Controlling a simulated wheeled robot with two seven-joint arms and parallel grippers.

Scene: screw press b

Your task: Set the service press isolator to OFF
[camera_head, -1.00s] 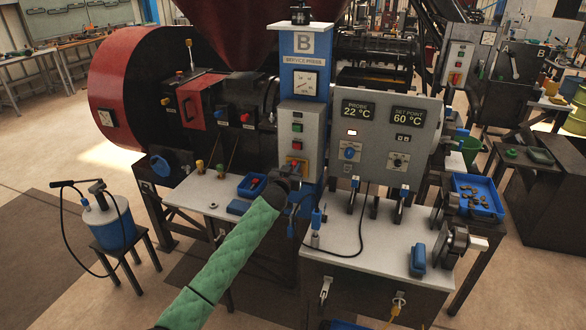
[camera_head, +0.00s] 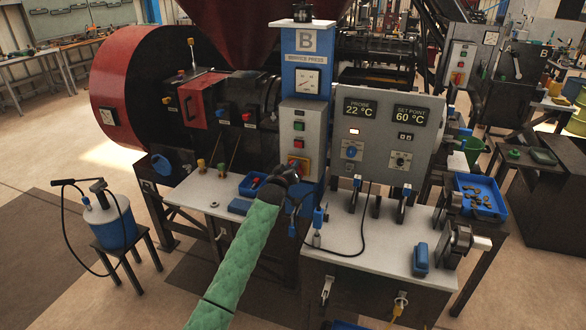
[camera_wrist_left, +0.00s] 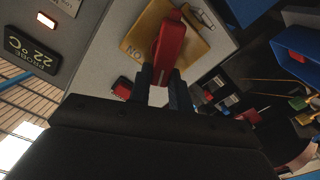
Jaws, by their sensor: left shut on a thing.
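The service press isolator has a red handle (camera_wrist_left: 172,38) on a yellow plate (camera_wrist_left: 150,28) in the left wrist view. Lettering reading ON, upside down, shows beside the handle; no OFF mark is readable. My left gripper (camera_wrist_left: 166,78) is shut on the handle's near end, with one finger on each side. In the head view the yellow plate (camera_head: 305,162) is low on the grey box of the blue column, and my left gripper (camera_head: 289,172) covers part of it. The handle's exact angle is hard to tell there. My right gripper is not in view.
Green and red buttons (camera_head: 299,127) are just above the isolator. The display panel (camera_head: 384,135) stands close on the right. A cable and upright fittings occupy the bench (camera_head: 345,238) on the right.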

